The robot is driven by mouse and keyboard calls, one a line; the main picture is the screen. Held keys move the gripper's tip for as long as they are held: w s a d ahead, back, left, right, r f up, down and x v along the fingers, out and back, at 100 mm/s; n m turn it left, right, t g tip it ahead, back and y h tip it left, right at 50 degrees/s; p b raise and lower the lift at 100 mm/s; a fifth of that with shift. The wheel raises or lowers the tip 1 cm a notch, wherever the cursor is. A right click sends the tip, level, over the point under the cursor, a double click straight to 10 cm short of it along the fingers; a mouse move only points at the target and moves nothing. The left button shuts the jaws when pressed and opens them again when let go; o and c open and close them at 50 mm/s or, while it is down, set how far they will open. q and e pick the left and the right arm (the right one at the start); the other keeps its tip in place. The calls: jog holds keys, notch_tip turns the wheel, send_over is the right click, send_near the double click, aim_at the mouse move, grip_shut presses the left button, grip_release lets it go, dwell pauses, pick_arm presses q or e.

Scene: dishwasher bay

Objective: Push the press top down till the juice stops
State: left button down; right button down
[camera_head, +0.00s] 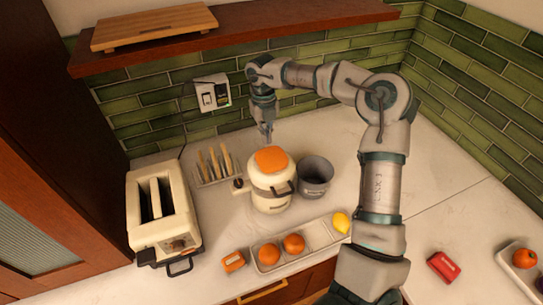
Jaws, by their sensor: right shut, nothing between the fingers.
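The press (272,193) is a cream, rounded juicer standing upright on the white counter. Its top carries an orange cap or pad (271,160). A dark handle shows on its front right and a dark knob on its left. My right gripper (267,138) is shut and empty, pointing down just behind and above the orange top. I cannot tell whether its tips touch the top. No juice flow is visible from here. My left gripper is not in view.
A grey pot (315,177) stands close right of the press. A toaster (160,215) and a rack (218,171) are to the left. In front lies a tray (322,234) with oranges (294,244) and a lemon (341,222). A shelf (240,34) hangs above.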

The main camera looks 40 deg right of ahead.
aim_at(271, 155)
notch_tip(271, 155, up, 9)
jog(key=w, duration=0.1)
jog(key=shift+d, duration=0.2)
dwell(0.5)
jog(key=s+f+p, duration=0.1)
jog(key=f+p, duration=0.1)
jog(key=p, duration=0.4)
jog(key=s+a+f+p, duration=0.1)
jog(key=s+p, duration=0.1)
jog(key=p, duration=0.4)
jog(key=shift+s+a+f, duration=0.15)
jog(key=shift+s+f, duration=0.15)
jog(key=shift+f, duration=0.1)
jog(key=shift+s+a+f+b, duration=0.1)
jog(key=shift+f+b, duration=0.25)
jog(key=shift+f, duration=0.8)
jog(key=shift+s+d+f+b, duration=0.15)
jog(key=shift+f+b, duration=0.2)
jog(key=shift+f, duration=0.8)
jog(key=shift+s+a+f+b, duration=0.15)
jog(key=shift+f+b, duration=0.2)
jog(key=shift+f, duration=0.8)
